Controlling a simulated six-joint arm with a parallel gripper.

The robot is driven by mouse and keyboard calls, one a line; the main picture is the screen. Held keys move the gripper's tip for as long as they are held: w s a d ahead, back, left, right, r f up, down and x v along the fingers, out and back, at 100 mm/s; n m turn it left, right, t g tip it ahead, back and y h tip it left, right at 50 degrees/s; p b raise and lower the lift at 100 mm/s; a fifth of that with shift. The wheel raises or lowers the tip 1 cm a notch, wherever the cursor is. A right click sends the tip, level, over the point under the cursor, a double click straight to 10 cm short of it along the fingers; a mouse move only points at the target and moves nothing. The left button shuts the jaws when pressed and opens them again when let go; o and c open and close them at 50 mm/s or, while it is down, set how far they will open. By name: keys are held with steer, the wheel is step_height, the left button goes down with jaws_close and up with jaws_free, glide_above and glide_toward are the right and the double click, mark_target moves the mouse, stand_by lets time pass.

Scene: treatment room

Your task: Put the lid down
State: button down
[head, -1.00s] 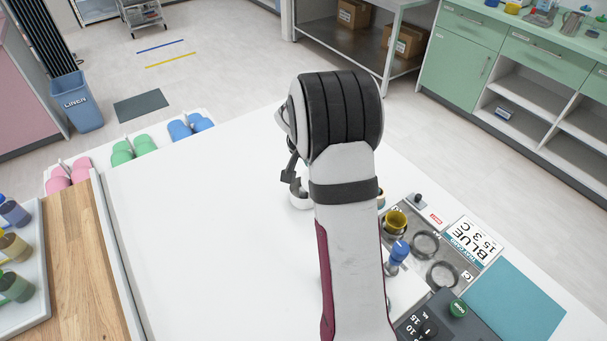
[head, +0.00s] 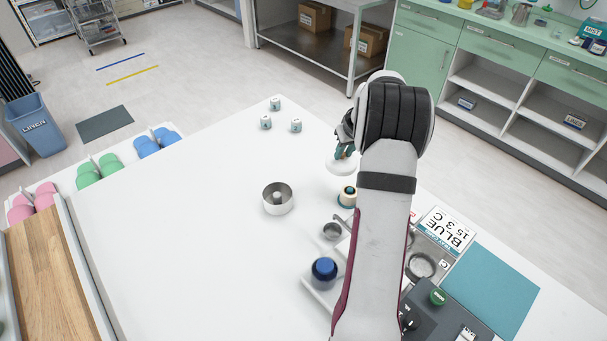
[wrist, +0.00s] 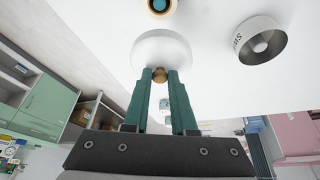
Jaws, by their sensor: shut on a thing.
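The lid is a white disc with a small brown knob. In the head view the lid (head: 341,164) is on the left of my arm, over the far part of the white table. In the wrist view the lid (wrist: 161,50) lies just beyond my fingertips. My gripper (head: 345,150) has green fingers, and in the wrist view my gripper (wrist: 160,76) is shut on the knob. I cannot tell whether the lid touches the table. An open steel canister (head: 278,202) stands to the left and nearer, apart from the lid; its lettering shows in the wrist view (wrist: 260,42).
A teal-topped round jar (head: 347,197) stands close to the lid. A small metal cup (head: 331,231) and a blue-topped item (head: 324,270) are nearer. The table's left part (head: 180,220) is clear.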

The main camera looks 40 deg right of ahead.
steer(key=w+a+f, duration=0.1)
steer(key=w+f, duration=0.1)
steer(key=w, duration=0.1)
steer(key=w+a+f, duration=0.1)
steer(key=w+f, duration=0.1)
steer(key=w, duration=0.2)
steer(key=w+a+f, duration=0.2)
steer(key=w+f, duration=0.1)
steer(key=shift+w, duration=0.3)
steer(key=shift+f, duration=1.95)
steer(key=shift+f, duration=0.1)
steer(key=c, duration=0.7)
jaws_free()
